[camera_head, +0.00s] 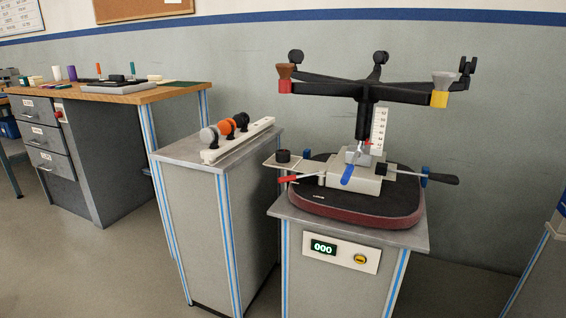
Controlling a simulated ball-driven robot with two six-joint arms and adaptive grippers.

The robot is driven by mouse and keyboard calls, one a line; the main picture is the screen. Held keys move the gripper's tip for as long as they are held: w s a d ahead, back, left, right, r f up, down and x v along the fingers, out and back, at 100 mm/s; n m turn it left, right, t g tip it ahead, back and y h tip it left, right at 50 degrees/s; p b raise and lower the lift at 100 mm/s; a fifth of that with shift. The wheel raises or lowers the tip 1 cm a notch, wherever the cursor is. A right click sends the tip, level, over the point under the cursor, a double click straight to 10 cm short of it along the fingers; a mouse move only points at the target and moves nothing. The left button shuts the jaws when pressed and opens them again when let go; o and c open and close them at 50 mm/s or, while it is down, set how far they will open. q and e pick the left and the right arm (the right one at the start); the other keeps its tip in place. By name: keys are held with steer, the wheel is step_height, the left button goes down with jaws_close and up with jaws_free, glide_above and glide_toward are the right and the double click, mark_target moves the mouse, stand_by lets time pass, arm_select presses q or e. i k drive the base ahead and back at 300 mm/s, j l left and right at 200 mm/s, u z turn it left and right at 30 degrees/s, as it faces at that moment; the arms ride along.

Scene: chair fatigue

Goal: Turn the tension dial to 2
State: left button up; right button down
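An upturned chair rests on a grey test stand (275,212), with its dark red-edged seat (340,205) down and its black five-star base (375,90) up. A beige mechanism (355,178) sits on the seat's underside. Neither gripper shows.
A narrow cabinet (190,150) left of the stand bears a pale rail (240,142) with grey, orange and black casters (240,121). A counter panel (341,251) reads 000 beside a yellow button (360,259). A wooden-topped workbench (130,95) stands further left. Floor in front is clear.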

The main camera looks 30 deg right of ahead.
mark_target(282, 156)
steer(key=i+j+z, duration=0.1)
steer(key=z, duration=0.35)
steer(key=i+j+z, duration=0.1)
steer(key=z, duration=0.35)
steer(key=i+j, duration=0.05)
